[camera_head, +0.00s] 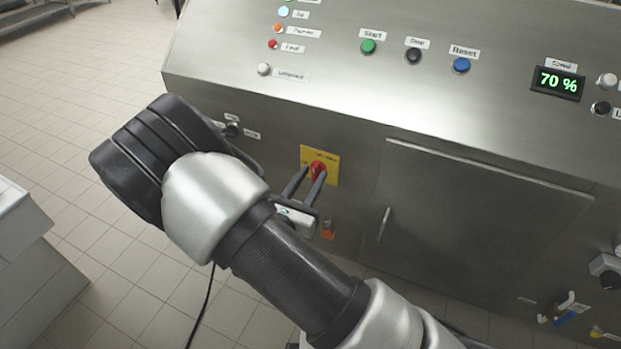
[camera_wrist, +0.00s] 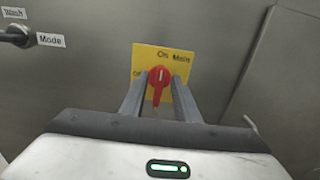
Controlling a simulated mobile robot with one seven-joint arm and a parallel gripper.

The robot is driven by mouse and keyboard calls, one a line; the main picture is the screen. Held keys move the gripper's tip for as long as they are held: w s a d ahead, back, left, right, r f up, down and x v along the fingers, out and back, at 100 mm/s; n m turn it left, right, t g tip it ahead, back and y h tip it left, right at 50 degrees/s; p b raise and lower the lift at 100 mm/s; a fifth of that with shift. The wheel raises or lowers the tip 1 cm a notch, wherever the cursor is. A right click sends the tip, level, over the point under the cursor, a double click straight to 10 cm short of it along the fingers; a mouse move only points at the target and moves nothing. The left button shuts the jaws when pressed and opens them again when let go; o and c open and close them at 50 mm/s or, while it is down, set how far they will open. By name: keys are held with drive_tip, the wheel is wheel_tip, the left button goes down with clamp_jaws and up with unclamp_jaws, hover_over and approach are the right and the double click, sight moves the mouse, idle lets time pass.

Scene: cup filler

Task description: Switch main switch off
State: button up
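The main switch is a red rotary knob (camera_wrist: 159,84) on a yellow plate (camera_wrist: 147,57) marked "On", "Main" and an "Of…" label at the left. The knob's handle points roughly up and down. In the head view the red knob (camera_head: 318,169) and its yellow plate (camera_head: 331,156) sit on the machine's front. My gripper (camera_wrist: 157,86) points at the plate, one finger on each side of the knob, with gaps visible. It also shows in the head view (camera_head: 309,178). The fingers are apart, and I cannot tell how deep they reach around the knob.
A black mode selector (camera_wrist: 17,37) is left of the plate. A cabinet door (camera_head: 480,215) with a handle is to the right. Start (camera_head: 369,46), Stop (camera_head: 413,55) and Reset (camera_head: 461,65) buttons sit on the sloped panel above. The display (camera_head: 558,82) reads 70 %.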

clamp_jaws()
drive_tip(key=shift+r, duration=0.1)
drive_tip(key=n+p, duration=0.3)
drive_tip(key=shift+a+r, duration=0.1)
drive_tip(key=shift+a+f+n+p, duration=0.15)
drive_tip(key=shift+n+p, duration=1.05)
drive_tip(key=shift+n, duration=1.25)
drive_tip(key=shift+d+f+n+p, duration=0.15)
drive_tip(key=shift+n+p, duration=1)
drive_tip(key=shift+n, duration=1.35)
drive_tip(key=shift+a+f+n+p, duration=0.15)
drive_tip(key=shift+n+p, duration=1.05)
drive_tip(key=shift+n, duration=1.25)
